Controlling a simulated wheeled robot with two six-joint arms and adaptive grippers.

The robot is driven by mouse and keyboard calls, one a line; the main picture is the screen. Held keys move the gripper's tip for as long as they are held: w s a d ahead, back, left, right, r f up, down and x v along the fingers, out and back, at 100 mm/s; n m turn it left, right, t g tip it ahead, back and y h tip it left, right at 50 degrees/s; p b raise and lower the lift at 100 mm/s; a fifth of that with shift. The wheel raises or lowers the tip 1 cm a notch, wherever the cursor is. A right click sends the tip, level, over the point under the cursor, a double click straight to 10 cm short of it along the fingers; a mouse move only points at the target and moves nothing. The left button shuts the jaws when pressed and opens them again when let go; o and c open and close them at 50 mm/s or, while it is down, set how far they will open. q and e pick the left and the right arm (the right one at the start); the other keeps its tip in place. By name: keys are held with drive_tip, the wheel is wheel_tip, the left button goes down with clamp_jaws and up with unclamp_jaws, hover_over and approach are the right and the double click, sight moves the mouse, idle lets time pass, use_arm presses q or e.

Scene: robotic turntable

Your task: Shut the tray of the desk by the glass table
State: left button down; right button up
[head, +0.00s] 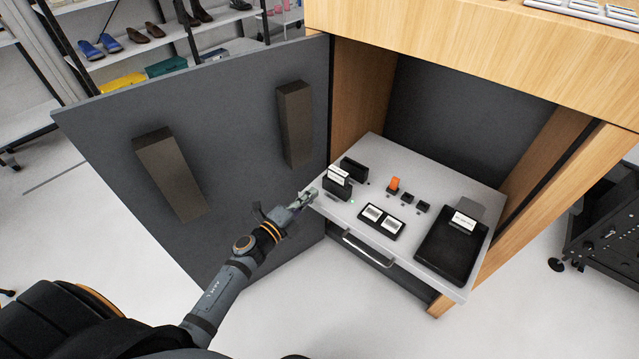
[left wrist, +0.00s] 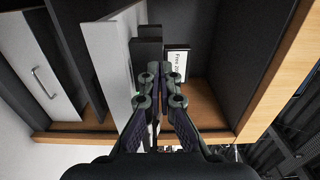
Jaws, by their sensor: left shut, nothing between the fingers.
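The grey tray (head: 435,178) of the wooden desk (head: 465,45) stands pulled out of the open compartment, with several small black devices and an orange piece on it. My left gripper (head: 311,195) is shut and empty at the tray's front left corner; I cannot tell whether it touches. In the left wrist view the shut fingers (left wrist: 160,84) are in front of the tray, whose pale panel (left wrist: 107,60) stands on edge there. A black block with a white label shows beyond the fingers. My right gripper is not in view. No glass table can be made out.
The desk's dark grey door (head: 235,125) is swung open on the left, with two dark blocks on its face. A metal handle (head: 368,250) sits on a front below the tray. Shoe shelves (head: 150,45) stand behind. A black cart (head: 605,215) is at right.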

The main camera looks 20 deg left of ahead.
sight(326, 181)
use_arm(q)
drive_tip(key=shift+x, duration=2.3)
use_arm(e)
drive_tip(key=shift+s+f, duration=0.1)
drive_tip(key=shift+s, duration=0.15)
